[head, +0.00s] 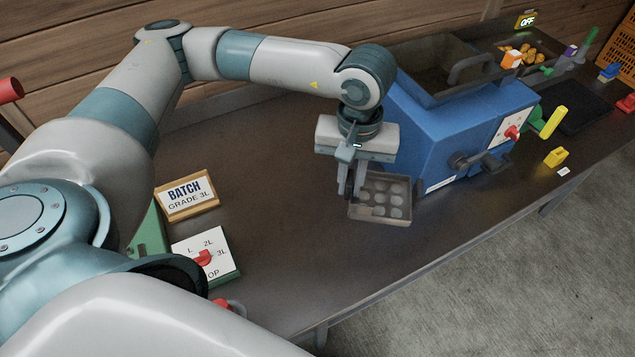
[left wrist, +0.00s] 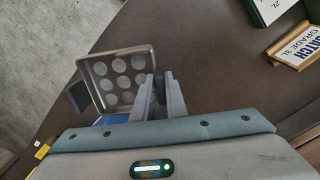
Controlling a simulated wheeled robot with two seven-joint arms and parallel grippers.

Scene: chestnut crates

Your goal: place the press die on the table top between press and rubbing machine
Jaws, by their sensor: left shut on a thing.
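The press die (head: 381,212) is a small grey metal tray with rows of round hollows. My left gripper (head: 351,187) is shut on its left side and points down over the table top (head: 285,215). In the left wrist view the die (left wrist: 146,56) sits at the fingertips of the left gripper (left wrist: 158,85), its hollows facing the camera. I cannot tell whether the die touches the table. The blue machine (head: 415,140), likely the rubbing machine, stands just right of the die. A green machine (head: 148,235) at the left, likely the press, is partly hidden by my arm. My right gripper is not in view.
A BATCH GRADE 3L sign (head: 187,196) and a dial panel (head: 224,252) stand at the left. The table between them and the die is clear. The front edge lies close. A yellow block (head: 556,158), dark mat (head: 578,108) and orange crate (head: 618,48) are farther right.

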